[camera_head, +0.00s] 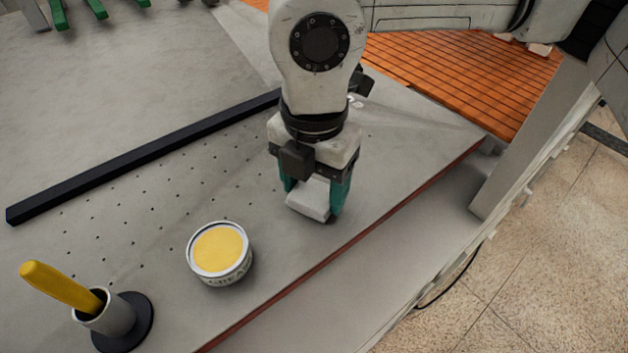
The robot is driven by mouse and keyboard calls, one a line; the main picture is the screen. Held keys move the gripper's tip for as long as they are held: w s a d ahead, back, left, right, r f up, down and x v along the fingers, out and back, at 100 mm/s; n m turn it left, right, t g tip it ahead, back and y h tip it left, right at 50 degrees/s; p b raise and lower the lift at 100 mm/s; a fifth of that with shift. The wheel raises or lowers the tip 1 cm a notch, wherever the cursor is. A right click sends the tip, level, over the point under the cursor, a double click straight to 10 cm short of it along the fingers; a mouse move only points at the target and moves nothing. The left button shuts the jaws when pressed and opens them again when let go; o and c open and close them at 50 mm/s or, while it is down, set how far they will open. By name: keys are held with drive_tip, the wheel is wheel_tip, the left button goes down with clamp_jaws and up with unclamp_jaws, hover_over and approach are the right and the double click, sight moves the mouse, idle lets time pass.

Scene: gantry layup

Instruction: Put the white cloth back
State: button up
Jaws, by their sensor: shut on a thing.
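The white cloth (309,199) is a small, pale, folded-looking block between the green fingers of my gripper (318,197). My gripper points down near the table's front right edge and is shut on the cloth. The cloth is at or just above the grey table top; I cannot tell whether it touches. Part of it is hidden behind the fingers and the gripper body.
A tin of yellow grease (220,252) stands left of my gripper. A yellow-handled tool (62,287) stands in a grey holder (106,315) at lower left. A long black bar (140,158) lies across the perforated table (150,225). Orange grating (455,75) is behind.

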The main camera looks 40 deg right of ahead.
sight(314, 191)
drive_tip(key=o, duration=1)
wheel_tip(314, 191, up, 12)
drive_tip(key=shift+r+b, duration=0.15)
drive_tip(key=shift+b, duration=1.05)
